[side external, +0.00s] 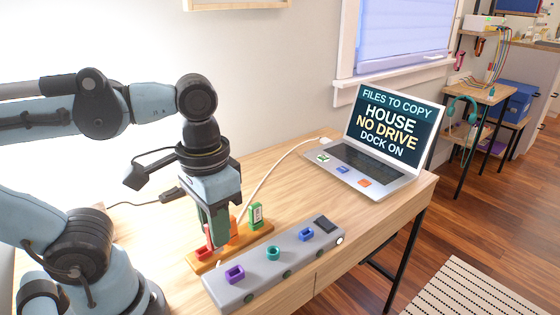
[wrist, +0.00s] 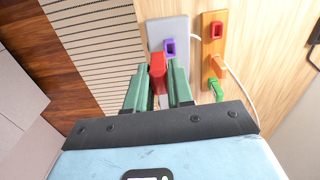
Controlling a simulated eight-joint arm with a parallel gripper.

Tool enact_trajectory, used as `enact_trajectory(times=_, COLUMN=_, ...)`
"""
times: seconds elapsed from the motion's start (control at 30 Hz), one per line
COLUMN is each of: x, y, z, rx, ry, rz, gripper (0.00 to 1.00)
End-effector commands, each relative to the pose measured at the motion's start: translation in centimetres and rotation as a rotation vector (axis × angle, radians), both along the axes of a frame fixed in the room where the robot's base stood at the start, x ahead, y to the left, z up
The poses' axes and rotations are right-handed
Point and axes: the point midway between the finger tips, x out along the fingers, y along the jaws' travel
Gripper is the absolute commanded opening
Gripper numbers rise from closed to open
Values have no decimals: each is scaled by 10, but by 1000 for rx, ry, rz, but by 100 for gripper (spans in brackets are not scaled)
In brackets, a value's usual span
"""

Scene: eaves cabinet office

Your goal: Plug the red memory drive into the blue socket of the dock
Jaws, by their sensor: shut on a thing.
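My gripper (side external: 212,228) is shut on the red memory drive (wrist: 157,72); in the wrist view the drive sits between the green fingers (wrist: 158,92). In the side view the drive (side external: 208,238) shows as a thin red piece beside the fingers, above the red slot of the orange holder. The wrist view shows that slot (wrist: 215,30) empty. The grey dock (side external: 257,284) lies in front of the holder. Its blue socket (side external: 306,234) is at the right, near the dark pad, and looks empty. The drive is apart from it.
The orange holder (side external: 262,236) carries an orange drive (side external: 233,226) and an upright green drive (side external: 256,215). The dock also has a purple socket (side external: 235,273) and a teal socket (side external: 272,253). A white cable runs behind to the laptop (side external: 375,155), whose screen reads "NO DRIVE, DOCK ON".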

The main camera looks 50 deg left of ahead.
Motion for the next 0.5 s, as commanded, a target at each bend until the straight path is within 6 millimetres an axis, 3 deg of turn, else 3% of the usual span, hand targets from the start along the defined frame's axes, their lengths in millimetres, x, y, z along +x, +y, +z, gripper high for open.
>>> enact_trajectory(times=0.23, x=49, y=-3, z=14, rx=1, ry=-1, rz=-12, gripper=0)
enact_trajectory(times=0.5, x=109, y=-1, z=15, rx=2, ry=-1, rz=-29, gripper=0)
